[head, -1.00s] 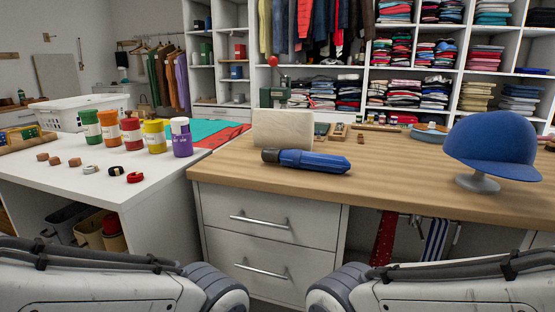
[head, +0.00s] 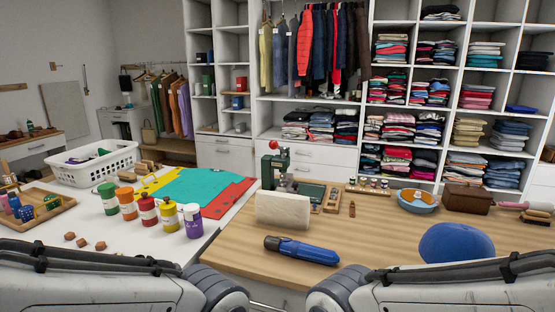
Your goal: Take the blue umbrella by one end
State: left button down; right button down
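The folded blue umbrella (head: 302,250) lies on its side on the wooden counter (head: 372,220), in the lower middle of the head view. Its dark grey end (head: 271,242) points left and its blue end points right, slightly nearer to me. Nothing is touching it from my side. My two arms come in at the lower left and lower right corners, below and apart from the umbrella. Only arm links show; both grippers are out of the picture.
A cream block (head: 283,211) stands just behind the umbrella. A blue cap (head: 456,243) is to the right. Several paint jars (head: 168,215) stand on the white table at left. A green press (head: 273,170) is behind. The counter between umbrella and cap is clear.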

aim_at(294, 249)
jog(key=z, duration=0.3)
jog(key=i, duration=1.15)
jog(key=u, duration=0.45)
